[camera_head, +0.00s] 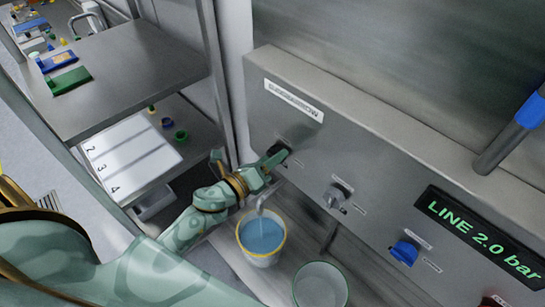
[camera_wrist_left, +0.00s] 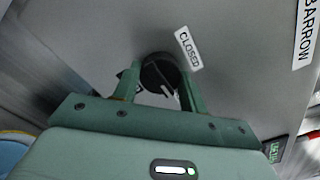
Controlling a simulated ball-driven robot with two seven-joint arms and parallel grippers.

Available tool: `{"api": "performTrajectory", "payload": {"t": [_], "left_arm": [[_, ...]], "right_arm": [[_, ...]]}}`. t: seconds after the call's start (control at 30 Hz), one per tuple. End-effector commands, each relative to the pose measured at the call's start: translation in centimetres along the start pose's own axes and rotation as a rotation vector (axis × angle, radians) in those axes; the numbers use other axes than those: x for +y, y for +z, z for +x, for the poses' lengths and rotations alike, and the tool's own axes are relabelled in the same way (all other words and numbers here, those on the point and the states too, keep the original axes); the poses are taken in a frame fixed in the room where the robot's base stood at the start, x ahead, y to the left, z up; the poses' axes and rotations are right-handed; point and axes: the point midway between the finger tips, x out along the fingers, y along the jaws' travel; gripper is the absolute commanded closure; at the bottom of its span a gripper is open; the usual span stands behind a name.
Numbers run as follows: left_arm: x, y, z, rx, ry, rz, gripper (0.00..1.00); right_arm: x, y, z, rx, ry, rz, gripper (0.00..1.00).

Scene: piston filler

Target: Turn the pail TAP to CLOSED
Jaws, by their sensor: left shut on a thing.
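The pail tap is a round dark knob (camera_wrist_left: 160,72) on the grey machine front. A white CLOSED label (camera_wrist_left: 188,48) sits beside it, to its upper right in the left wrist view. My left gripper (camera_wrist_left: 159,84) is shut on the knob, one finger at each side. In the head view, my left gripper (camera_head: 270,163) reaches the dark knob (camera_head: 283,149) and partly hides it. I cannot tell which mark the knob points to. A pail (camera_head: 245,252) with blue liquid stands below, under a thin spout (camera_head: 262,203). My right gripper is not in view.
A grey knob (camera_head: 336,195) and a blue knob (camera_head: 404,252) are further right on the panel. A display (camera_head: 480,233) reads LINE 2.0 bar. A pale round vessel (camera_head: 320,287) stands right of the pail. A metal table (camera_head: 130,75) is at left.

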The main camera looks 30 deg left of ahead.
Motion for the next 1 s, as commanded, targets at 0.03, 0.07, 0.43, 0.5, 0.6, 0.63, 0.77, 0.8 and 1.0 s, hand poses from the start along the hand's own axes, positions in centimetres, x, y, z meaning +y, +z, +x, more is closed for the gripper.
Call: {"api": "performTrajectory", "payload": {"t": [0.03, 0.07, 0.43, 0.5, 0.6, 0.63, 0.77, 0.8, 1.0], "left_arm": [[0.0, 0.0, 0.0, 0.0, 0.001, -0.013, 0.81], [0.0, 0.1, 0.0, 0.0, 0.001, -0.023, 0.81], [-0.1, 0.1, 0.0, 0.0, 0.002, -0.277, 0.81], [-0.1, 0.1, 0.0, 0.0, 0.002, -0.344, 0.81], [-0.1, 0.1, 0.0, 0.0, 0.002, -0.44, 0.81], [-0.1, 0.2, 0.0, 0.0, 0.002, -0.468, 0.81], [-0.1, 0.2, 0.0, -0.001, 0.003, -0.592, 0.81], [-0.1, 0.2, 0.0, 0.0, 0.003, -0.629, 0.81], [-0.2, 0.2, 0.0, 0.0, 0.002, -0.82, 0.81]], "right_arm": [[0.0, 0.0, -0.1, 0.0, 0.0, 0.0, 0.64], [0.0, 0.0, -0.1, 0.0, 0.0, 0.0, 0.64], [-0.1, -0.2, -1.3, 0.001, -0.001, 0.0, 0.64], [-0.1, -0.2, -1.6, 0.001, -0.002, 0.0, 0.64], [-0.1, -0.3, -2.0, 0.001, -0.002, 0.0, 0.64], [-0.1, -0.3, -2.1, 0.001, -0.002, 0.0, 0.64], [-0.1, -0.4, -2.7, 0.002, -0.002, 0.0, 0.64], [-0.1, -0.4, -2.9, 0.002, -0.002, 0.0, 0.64], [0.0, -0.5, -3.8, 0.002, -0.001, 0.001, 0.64]]}}
